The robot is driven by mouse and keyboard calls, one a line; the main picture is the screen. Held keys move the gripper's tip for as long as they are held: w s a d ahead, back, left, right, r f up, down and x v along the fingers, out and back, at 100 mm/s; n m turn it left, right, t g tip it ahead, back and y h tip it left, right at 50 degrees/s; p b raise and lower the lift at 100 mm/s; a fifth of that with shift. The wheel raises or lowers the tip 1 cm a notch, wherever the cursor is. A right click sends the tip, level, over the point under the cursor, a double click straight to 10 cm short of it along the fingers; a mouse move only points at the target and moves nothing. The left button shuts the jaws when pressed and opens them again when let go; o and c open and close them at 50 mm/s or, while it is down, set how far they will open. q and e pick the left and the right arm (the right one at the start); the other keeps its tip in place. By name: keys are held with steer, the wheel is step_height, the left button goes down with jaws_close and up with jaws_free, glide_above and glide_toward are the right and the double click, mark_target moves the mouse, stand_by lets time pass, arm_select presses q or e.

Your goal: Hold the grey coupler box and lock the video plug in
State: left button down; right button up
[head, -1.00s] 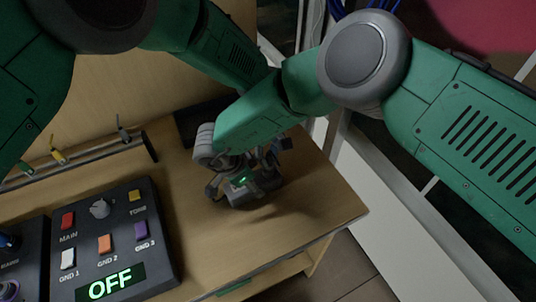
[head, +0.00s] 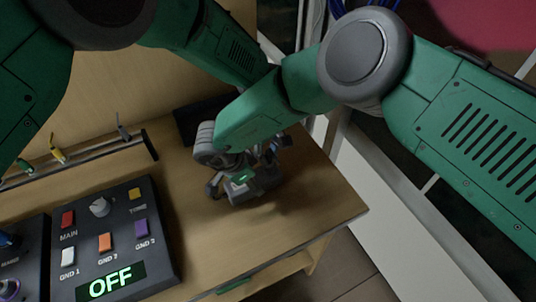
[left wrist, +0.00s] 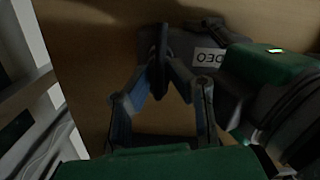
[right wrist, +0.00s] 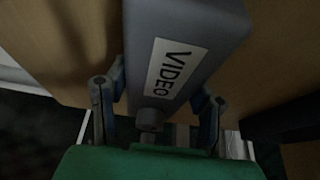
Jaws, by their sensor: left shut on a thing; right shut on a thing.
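The grey coupler box (head: 249,188) sits low over the wooden table in the head view, with a small green light on top. In the right wrist view the grey box carries a white VIDEO label (right wrist: 172,70). My right gripper (right wrist: 160,92) is shut on its sides, one finger on each side. A round grey stub (right wrist: 149,119) stands out of the box's near end. I cannot tell if it is the video plug. My left gripper (left wrist: 166,75) is shut on a thin dark part (left wrist: 160,50) beside the labelled box. The forearms hide much of both grippers in the head view.
A control panel (head: 160,235) with coloured buttons and a green OFF display (head: 111,281) lies at the left. A rail with small coloured plugs (head: 58,155) is behind it. The table's right edge is close to the box, with bare wood in front.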

steer(key=o, duration=1.4)
steer(key=shift+r, duration=0.1)
